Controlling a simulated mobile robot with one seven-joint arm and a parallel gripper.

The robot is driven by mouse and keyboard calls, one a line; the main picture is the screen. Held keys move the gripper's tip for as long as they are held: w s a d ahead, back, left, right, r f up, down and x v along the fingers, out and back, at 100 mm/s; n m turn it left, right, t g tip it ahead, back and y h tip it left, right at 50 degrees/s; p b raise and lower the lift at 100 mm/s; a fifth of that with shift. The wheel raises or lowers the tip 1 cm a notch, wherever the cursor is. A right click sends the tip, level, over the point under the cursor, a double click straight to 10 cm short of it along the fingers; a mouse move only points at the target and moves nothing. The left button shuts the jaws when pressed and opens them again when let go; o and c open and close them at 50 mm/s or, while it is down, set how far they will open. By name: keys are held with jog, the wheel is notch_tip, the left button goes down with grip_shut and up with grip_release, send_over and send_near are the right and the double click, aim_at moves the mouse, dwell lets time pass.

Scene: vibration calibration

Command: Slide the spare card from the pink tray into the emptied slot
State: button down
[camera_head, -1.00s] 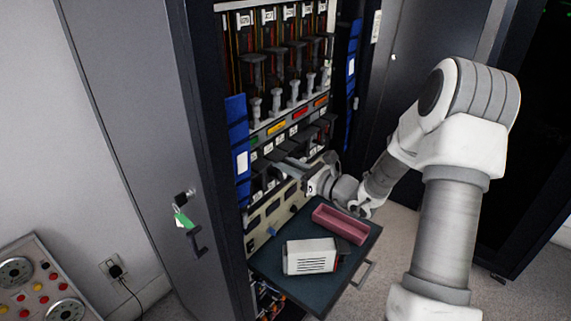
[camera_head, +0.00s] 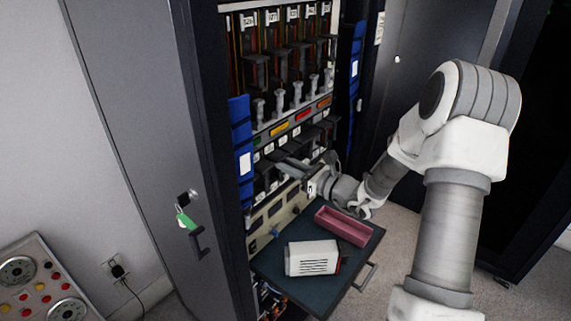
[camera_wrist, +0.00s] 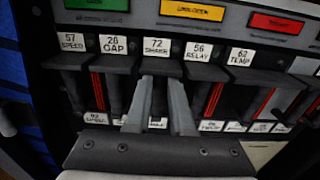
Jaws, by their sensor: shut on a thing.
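The pink tray (camera_head: 343,226) sits on the pull-out shelf and looks empty. My gripper (camera_head: 290,168) reaches into the cabinet at the lower card row. In the wrist view my gripper (camera_wrist: 161,85) points into the position under the label "72 SHAKER" (camera_wrist: 157,48). Its fingers are shut on a dark card (camera_wrist: 160,98), seen only as a narrow strip between them. The card is in line with that slot. How deep it sits is hidden by the fingers and dark overhang.
Neighbouring cards with red edges (camera_wrist: 212,99) stand close on both sides. Colored lamps, including a yellow one (camera_wrist: 192,10), run above. A white box (camera_head: 312,258) lies on the dark shelf (camera_head: 284,286) in front of the pink tray. An open cabinet door (camera_head: 130,130) stands at left.

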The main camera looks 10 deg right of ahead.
jog(key=shift+a+r, duration=0.1)
jog(key=c, duration=0.7)
grip_release()
jog(key=shift+w, duration=0.15)
jog(key=shift+f+b, duration=0.5)
jog(key=shift+f, duration=0.15)
jog(key=shift+v, duration=2.6)
jog(key=v, duration=0.6)
jog(key=shift+p, duration=0.45)
